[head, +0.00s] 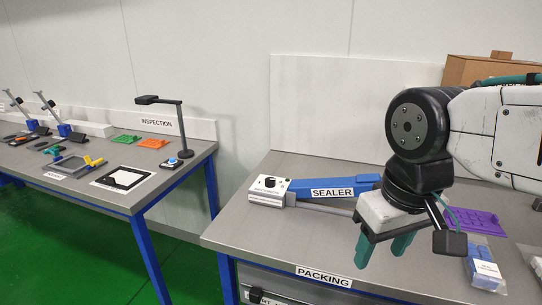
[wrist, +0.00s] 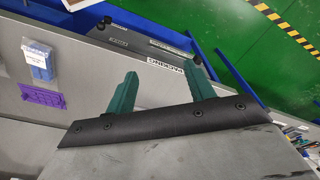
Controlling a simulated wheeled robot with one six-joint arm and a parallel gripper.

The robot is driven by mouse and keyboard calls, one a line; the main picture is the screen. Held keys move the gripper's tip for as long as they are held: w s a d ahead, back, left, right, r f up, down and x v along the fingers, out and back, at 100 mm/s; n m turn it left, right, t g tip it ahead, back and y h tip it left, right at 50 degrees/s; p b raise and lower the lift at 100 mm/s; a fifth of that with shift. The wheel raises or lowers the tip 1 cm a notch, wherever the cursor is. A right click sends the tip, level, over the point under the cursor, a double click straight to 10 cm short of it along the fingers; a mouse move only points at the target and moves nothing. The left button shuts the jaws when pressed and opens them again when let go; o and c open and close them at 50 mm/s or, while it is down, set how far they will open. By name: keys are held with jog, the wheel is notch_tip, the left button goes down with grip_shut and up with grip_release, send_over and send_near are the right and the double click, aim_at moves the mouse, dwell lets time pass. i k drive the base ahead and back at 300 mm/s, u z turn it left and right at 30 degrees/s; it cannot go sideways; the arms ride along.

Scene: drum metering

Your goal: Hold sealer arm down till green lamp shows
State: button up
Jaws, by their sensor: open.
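The sealer stands on the packing table in the head view. It has a pale control box (head: 268,190) with a black knob at its left end, and a blue sealer arm (head: 305,188) labelled SEALER above a grey lower bar (head: 326,208). The arm's right end lies close behind my wrist, partly hidden. I cannot make out a lit green lamp. My gripper (head: 382,256) is open and empty, its green fingers pointing down to the right of the sealer and nearer the camera, apart from it. In the wrist view my gripper (wrist: 163,75) shows two spread fingers; the sealer does not show there.
A purple tray (head: 477,220) and a blue bagged pack (head: 484,268) lie to the right on the packing table (head: 235,228). A cardboard box (head: 480,70) stands behind my arm. The inspection table (head: 195,152) is at the left, past a green-floored gap.

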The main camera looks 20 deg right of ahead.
aim_at(350, 186)
jog(key=z, duration=0.55)
jog(key=k, duration=1.3)
jog(key=u, duration=0.25)
jog(key=i, duration=1.65)
jog(key=z, duration=0.5)
